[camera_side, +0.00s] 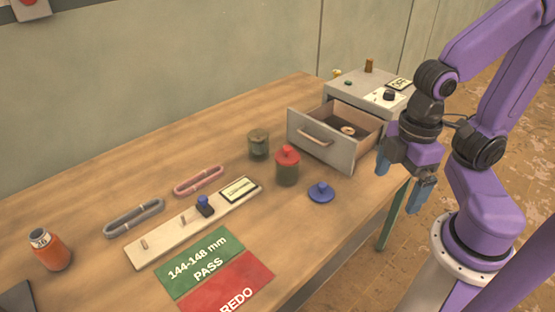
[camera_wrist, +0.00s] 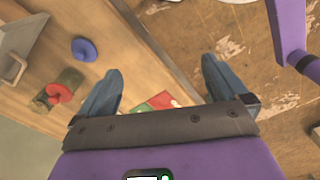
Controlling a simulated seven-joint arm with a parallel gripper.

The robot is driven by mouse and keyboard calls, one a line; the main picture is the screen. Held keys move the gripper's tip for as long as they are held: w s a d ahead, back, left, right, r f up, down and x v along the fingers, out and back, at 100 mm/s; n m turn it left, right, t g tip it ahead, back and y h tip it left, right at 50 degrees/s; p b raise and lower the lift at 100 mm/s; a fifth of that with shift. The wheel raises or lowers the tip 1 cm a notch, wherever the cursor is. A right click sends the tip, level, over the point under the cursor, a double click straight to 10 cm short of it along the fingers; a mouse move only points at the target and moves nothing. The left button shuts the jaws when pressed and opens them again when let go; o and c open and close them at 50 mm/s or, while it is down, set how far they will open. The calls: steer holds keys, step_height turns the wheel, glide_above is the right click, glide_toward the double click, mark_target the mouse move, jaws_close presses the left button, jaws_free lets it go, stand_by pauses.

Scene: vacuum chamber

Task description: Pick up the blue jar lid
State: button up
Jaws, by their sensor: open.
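The blue jar lid (camera_side: 321,193) lies on the wooden table, to the right of a green jar with a red lid (camera_side: 287,166). It is a round blue disc with a knob on top. In the wrist view the blue lid (camera_wrist: 84,49) shows at upper left, outside my fingers. My gripper (camera_side: 403,178) is open and empty, above and to the right of the blue lid near the table's right edge. In the wrist view its two blue fingers (camera_wrist: 160,80) are wide apart, with the table edge and floor between them.
An open drawer (camera_side: 320,140) stands behind the lid with a ring-shaped thing inside. A smaller green jar (camera_side: 258,145) stands left of the red-lidded jar (camera_wrist: 60,93). A wooden fixture board (camera_side: 165,235) and green and red mats (camera_side: 200,262) lie in front. Table between lid and right edge is clear.

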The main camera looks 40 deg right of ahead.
steer(key=w+f+n, duration=0.2)
steer(key=w+n, duration=0.1)
steer(key=w, duration=0.9)
steer(key=n, duration=0.2)
glide_above(323, 185)
step_height(323, 185, down, 3)
steer(key=f, duration=1.1)
steer(key=shift+a+f, duration=0.3)
steer(key=shift+w+d+f, duration=0.1)
steer(key=shift+d+f, duration=0.1)
steer(key=shift+f, duration=0.75)
steer(key=shift+d+f, duration=0.2)
steer(key=shift+f, duration=1.55)
steer(key=c, duration=1)
